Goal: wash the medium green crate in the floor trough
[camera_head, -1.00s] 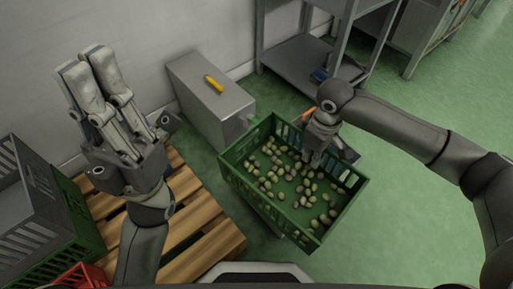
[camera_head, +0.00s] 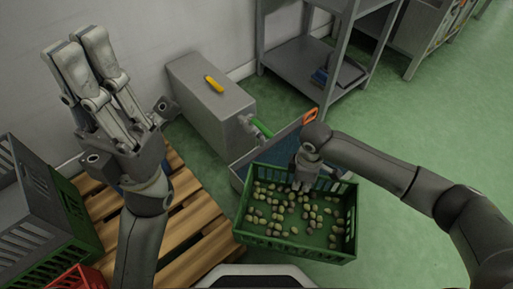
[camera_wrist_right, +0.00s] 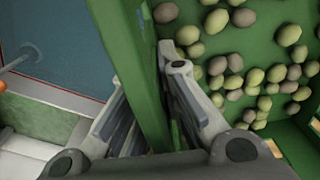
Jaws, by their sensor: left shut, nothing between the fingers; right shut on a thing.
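The green crate (camera_head: 293,247), with many olive-like fruits scattered over its bottom, is in front of me in the head view. My right gripper (camera_head: 302,186) is shut on the crate's far wall; the wrist view shows that green wall (camera_wrist_right: 128,50) between the fingers. The grey floor trough (camera_head: 240,181) with a blue inside lies just behind the crate, which hides part of it. The blue inside also shows in the wrist view (camera_wrist_right: 75,45). I cannot tell whether the crate touches the floor or trough. My left gripper (camera_head: 76,42) is shut and empty, raised over the left side.
A wooden pallet (camera_head: 190,222) lies at left, with a grey crate (camera_head: 22,225) and a red crate (camera_head: 78,280) beside it. A grey box (camera_head: 205,110) with a yellow object (camera_head: 213,84) stands by the wall. A shelf rack (camera_head: 305,70) stands behind. Green floor is clear at right.

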